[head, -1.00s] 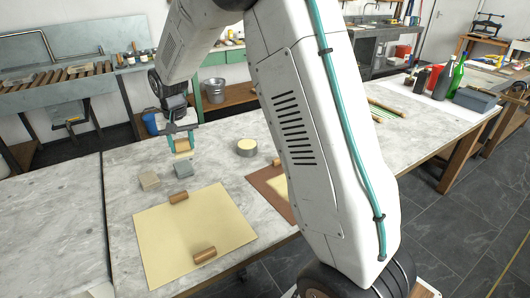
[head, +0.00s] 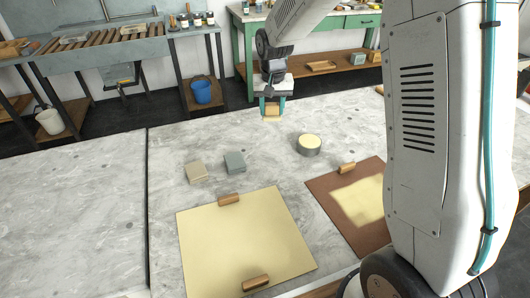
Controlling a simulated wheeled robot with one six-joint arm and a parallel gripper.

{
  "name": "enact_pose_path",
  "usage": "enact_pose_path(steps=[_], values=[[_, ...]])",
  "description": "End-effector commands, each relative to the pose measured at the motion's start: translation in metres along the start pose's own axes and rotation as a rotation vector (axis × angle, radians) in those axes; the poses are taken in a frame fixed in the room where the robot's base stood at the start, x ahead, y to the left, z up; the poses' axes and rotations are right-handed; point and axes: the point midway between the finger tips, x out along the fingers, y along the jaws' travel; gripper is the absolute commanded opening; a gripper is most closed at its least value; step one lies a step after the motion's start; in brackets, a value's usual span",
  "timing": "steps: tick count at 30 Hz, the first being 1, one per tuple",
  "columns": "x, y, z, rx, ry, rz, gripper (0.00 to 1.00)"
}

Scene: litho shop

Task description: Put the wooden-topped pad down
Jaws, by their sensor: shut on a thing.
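My gripper (head: 272,107) points down over the far part of the stone table in the head view. It is shut on the wooden-topped pad (head: 271,112), a small block with a brown wooden top and a pale lower part. The pad is beyond the grey block and to the left of the round tin. Whether its underside touches the table cannot be told from this view.
The stone table (head: 110,215) holds a beige block (head: 197,172), a grey block (head: 235,162), a round tin with a cream top (head: 309,145), a large cream sheet (head: 240,240) with two wooden rollers or handles, and a brown board (head: 330,200). Bare stone surrounds the blocks.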

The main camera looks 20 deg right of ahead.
Motion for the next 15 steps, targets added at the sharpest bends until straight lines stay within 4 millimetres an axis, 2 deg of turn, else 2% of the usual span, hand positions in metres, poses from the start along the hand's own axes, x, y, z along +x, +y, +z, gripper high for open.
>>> enact_pose_path(steps=[9, 12, 15], values=[[0.038, 0.057, 0.128, -0.161, -0.005, -0.022, 0.22], [0.046, 0.069, 0.164, -0.204, -0.004, -0.026, 0.22], [0.051, 0.077, 0.189, -0.235, -0.003, -0.028, 0.22]])
